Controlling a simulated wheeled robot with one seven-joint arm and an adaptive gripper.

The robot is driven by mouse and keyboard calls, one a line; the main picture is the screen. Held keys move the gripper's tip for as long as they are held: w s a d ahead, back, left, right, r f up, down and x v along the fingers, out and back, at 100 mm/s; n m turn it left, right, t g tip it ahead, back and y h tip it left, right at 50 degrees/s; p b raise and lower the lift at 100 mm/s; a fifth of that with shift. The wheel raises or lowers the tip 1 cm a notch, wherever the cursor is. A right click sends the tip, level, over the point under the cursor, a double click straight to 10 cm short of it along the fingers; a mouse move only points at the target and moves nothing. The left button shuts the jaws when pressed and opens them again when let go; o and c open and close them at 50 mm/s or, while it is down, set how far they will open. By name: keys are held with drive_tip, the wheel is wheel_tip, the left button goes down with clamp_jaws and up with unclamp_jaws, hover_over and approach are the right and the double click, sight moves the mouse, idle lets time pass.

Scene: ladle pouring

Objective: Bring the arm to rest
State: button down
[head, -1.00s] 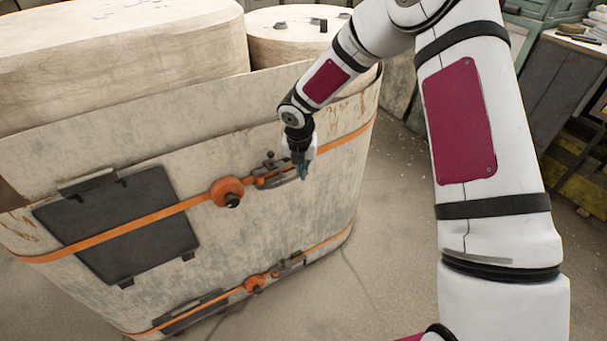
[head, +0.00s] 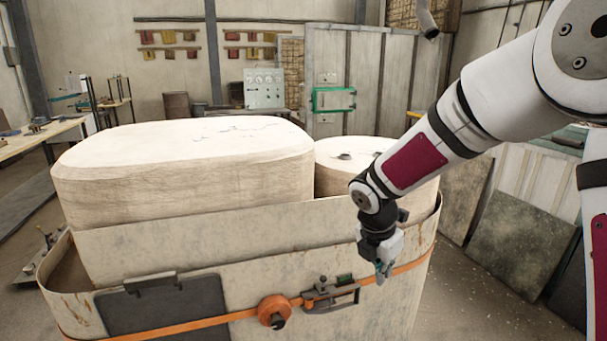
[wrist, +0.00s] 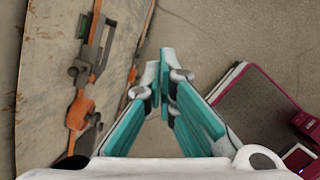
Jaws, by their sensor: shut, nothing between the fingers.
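My gripper (head: 383,269) hangs pointing down at the front right of the large worn beige vessel (head: 270,246). It is to the right of the dark latch (head: 330,296) on the vessel's orange band and looks clear of it. In the wrist view its teal fingers (wrist: 163,68) come together at the tips, with nothing between them. My arm reaches in from the upper right, bent at the wrist.
Two pale blocks, one wide (head: 190,185) and one round (head: 385,163), stand in or behind the vessel. An orange knob (head: 273,311) juts from its front. Stone-like slabs (head: 510,235) lean at the right. Bare floor (head: 470,305) lies between.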

drive_tip(key=s+d+r+m+p, duration=0.1)
drive_tip(key=s+d+r+m, duration=0.1)
drive_tip(key=s+r+m, duration=0.55)
drive_tip(key=s+d+r+m+p, duration=0.1)
drive_tip(key=s+d+r+m, duration=0.1)
drive_tip(key=s+r+m, duration=0.6)
drive_tip(key=s+a+r+m+y+p, duration=0.1)
drive_tip(key=s+m, duration=0.4)
drive_tip(key=s, duration=0.3)
drive_tip(key=s+a+r+m+t+y, duration=0.1)
drive_tip(key=s+m, duration=0.3)
drive_tip(key=s, duration=0.5)
drive_tip(key=shift+s+m+y+p, duration=0.2)
drive_tip(key=shift+m+y+p, duration=0.1)
drive_tip(key=shift+m+p, duration=0.05)
